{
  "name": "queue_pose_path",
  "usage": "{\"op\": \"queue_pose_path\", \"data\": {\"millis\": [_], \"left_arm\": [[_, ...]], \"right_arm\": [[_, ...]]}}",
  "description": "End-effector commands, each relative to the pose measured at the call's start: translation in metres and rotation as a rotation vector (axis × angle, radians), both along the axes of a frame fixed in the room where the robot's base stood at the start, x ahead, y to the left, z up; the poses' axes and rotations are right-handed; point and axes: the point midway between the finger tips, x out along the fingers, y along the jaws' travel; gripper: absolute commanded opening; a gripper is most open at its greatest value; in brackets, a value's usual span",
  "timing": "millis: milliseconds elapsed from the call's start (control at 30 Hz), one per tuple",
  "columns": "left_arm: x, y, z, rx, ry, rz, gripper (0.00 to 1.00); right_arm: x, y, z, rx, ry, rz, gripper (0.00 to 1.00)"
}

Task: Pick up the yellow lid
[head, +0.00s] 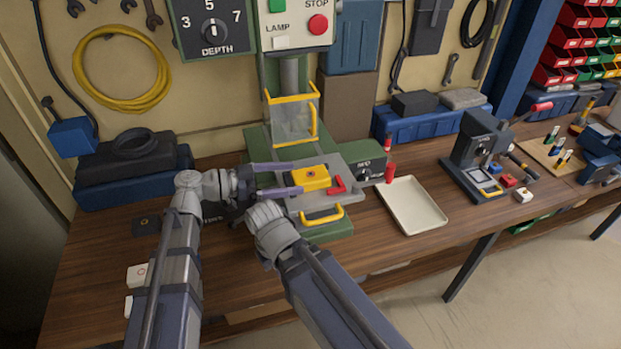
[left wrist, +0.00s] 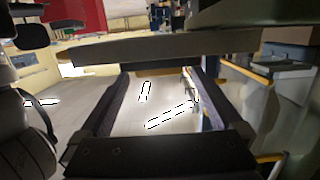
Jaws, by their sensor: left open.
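The yellow lid (head: 316,179) has a dark round spot on top and lies on the grey table of the green press, in the head view. My left gripper (head: 302,177) reaches in from the left, open, with one finger on the far side of the lid and one on the near side. I cannot tell whether either finger touches it. The left wrist view shows the two spread fingers (left wrist: 160,95) with pale floor between them; I cannot make out the lid there. My right arm's grey wrist shows near the press, but its gripper is not visible.
A red L-shaped stop (head: 337,186) lies right of the lid. The press's clear guard with a yellow frame (head: 291,117) hangs behind it. A yellow handle (head: 322,215) is in front. An empty cream tray (head: 413,206) stands to the right, then a small dark press (head: 478,155).

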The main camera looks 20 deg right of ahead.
Motion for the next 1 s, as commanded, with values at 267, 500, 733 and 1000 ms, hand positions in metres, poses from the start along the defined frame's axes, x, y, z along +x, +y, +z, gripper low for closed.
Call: {"op": "queue_pose_path", "data": {"millis": [267,500,733,1000], "left_arm": [[0.001,-0.039,-0.004,0.000,0.000,-0.003,1.00],[0.001,-0.044,-0.004,0.000,0.001,0.000,1.00],[0.001,-0.044,-0.004,0.000,0.000,0.000,0.78],[0.001,-0.044,-0.004,0.000,0.000,0.000,0.47]], "right_arm": [[0.000,0.000,-0.004,0.000,0.000,0.000,0.00],[0.000,0.000,-0.004,0.000,0.000,0.000,0.00],[0.000,0.000,-0.004,0.000,0.000,0.000,0.00],[0.000,0.000,-0.004,0.000,0.000,0.000,0.00]]}}
